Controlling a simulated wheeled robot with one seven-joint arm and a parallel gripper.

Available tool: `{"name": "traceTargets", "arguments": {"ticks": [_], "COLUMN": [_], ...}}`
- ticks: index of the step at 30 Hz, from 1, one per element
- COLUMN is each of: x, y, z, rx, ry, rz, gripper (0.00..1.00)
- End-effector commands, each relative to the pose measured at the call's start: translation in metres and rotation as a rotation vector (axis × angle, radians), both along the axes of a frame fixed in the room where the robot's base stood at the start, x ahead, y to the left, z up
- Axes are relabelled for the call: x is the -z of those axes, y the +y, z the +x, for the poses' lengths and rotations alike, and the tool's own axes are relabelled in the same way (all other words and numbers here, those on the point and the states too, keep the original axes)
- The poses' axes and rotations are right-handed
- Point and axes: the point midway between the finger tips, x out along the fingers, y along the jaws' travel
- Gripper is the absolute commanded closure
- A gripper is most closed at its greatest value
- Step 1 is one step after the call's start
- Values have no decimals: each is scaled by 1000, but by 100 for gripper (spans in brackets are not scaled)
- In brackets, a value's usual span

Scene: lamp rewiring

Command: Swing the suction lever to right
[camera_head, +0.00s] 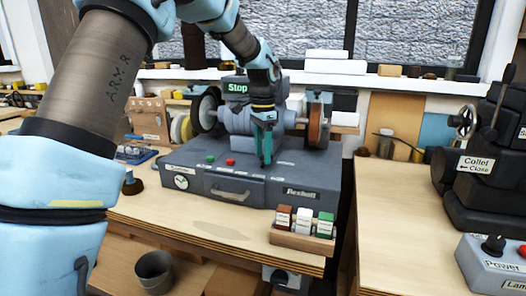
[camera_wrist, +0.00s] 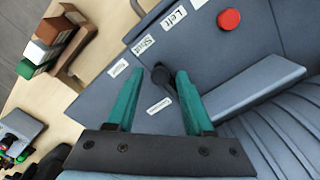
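The suction lever (camera_wrist: 161,75) is a small black lever on the grey machine base (camera_head: 225,185). In the wrist view it stands between the teal fingertips of my gripper (camera_wrist: 160,71), with a gap visible on both sides. Labels reading "Left" and "Shut" and two small blurred ones surround it. In the head view my gripper (camera_head: 265,155) points down at the right part of the machine's top. There the fingers hide the lever. My gripper is open and holds nothing.
A red button (camera_wrist: 229,18) sits near the labels. A grinder wheel (camera_head: 315,122) stands behind my gripper. A wooden holder (camera_head: 303,240) with small boxes (camera_head: 304,221) sits in front of the machine. A black collet machine (camera_head: 485,160) stands on the right bench.

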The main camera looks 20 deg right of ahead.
Motion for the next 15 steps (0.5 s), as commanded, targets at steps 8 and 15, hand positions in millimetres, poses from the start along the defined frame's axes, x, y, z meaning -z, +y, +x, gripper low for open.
{"name": "traceTargets", "arguments": {"ticks": [8, 15], "x": [0, 0], "y": [0, 0], "z": [0, 0], "rx": [0, 0], "ry": [0, 0], "rz": [0, 0], "gripper": [80, 100]}}
